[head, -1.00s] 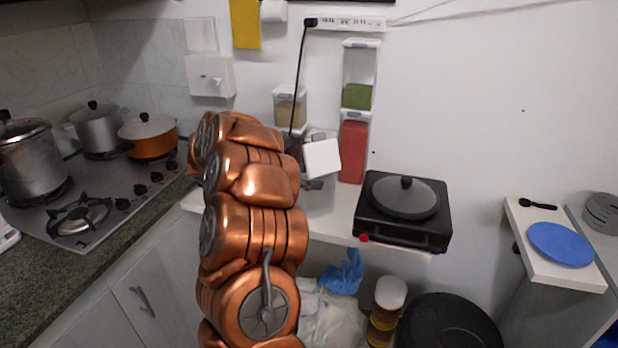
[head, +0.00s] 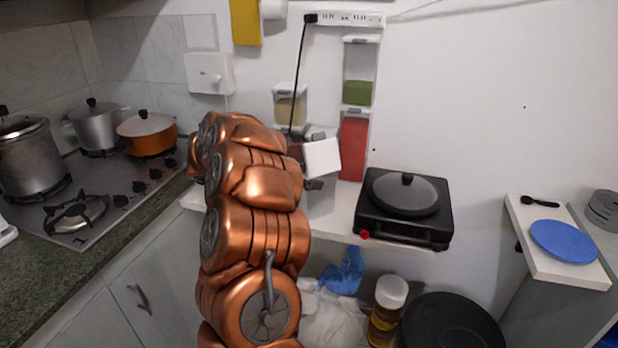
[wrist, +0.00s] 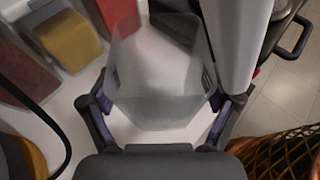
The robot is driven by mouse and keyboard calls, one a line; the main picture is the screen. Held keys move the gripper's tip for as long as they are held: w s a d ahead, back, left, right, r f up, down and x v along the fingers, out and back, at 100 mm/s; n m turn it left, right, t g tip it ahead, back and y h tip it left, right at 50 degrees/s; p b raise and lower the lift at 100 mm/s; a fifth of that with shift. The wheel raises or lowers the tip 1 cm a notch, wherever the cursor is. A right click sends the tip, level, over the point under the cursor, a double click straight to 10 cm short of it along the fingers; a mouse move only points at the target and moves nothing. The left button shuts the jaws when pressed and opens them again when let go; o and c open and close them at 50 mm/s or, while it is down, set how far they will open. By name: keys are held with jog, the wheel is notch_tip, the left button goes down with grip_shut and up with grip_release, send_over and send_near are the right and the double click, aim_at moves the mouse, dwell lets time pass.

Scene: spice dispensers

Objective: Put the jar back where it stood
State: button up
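A clear, see-through jar (wrist: 160,75) sits between the two fingers of my gripper (wrist: 160,103) in the wrist view. The fingers are against its sides, and it looks empty. In the head view my copper arm hides most of the gripper and jar. A white square piece (head: 321,157) shows beside the gripper there, above the white counter (head: 335,218); I cannot tell whether it belongs to the jar. Similar dispensers are on the wall: a yellowish one (head: 291,108), a green one (head: 358,92) and a red one (head: 352,148).
A black portable stove with a lidded pan (head: 404,200) stands right of the gripper. A black cable (head: 298,80) hangs from the power strip (head: 345,19) close to the dispensers. A side shelf at right holds a blue plate (head: 563,242). Pots stand at left.

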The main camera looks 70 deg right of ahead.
jog(key=shift+o, duration=1)
jog(key=shift+w+a, duration=0.1)
jog(key=v, duration=1.1)
jog(key=shift+w+a+r, duration=0.2)
jog(key=shift+a, duration=0.1)
